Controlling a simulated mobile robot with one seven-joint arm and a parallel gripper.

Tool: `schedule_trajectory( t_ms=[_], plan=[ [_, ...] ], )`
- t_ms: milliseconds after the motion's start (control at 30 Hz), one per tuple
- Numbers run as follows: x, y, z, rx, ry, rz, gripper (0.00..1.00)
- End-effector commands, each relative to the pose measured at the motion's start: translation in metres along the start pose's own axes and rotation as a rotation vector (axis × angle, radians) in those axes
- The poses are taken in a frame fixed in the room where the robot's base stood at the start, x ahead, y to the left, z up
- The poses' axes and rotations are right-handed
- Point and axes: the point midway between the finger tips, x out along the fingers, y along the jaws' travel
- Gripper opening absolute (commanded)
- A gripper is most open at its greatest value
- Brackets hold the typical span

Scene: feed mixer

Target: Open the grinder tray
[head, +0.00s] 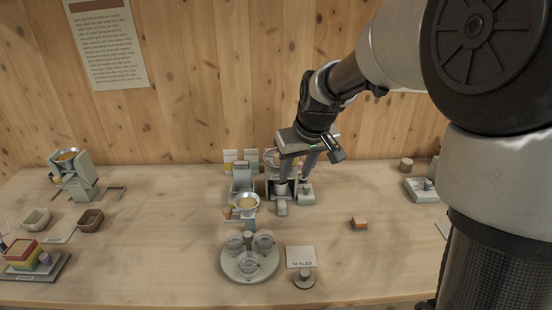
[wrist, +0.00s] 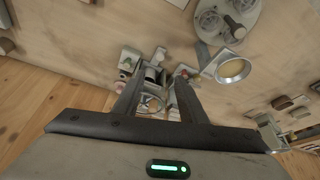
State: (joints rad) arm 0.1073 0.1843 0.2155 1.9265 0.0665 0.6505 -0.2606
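My gripper (head: 294,180) is above and in front of the machine, pointing down. In the wrist view its fingers (wrist: 158,82) are apart with nothing held between them. The gripper hides part of the machine, and the tray itself is not clearly visible.
A metal funnel on a stand (head: 246,203) is close to the left. A round plate with several jars (head: 249,264) stands in front, beside a "SEALED" card (head: 300,257). An orange-topped block (head: 359,223) lies to the right. Another hopper machine (head: 70,170) stands far left.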

Motion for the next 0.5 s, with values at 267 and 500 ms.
schedule_trajectory(
  t_ms=[267,500],
  plan=[
    [0.034,-0.001,0.0,-0.001,-0.004,-0.006,0.38],
    [0.086,-0.001,0.0,0.0,-0.006,-0.006,0.38]
  ],
)
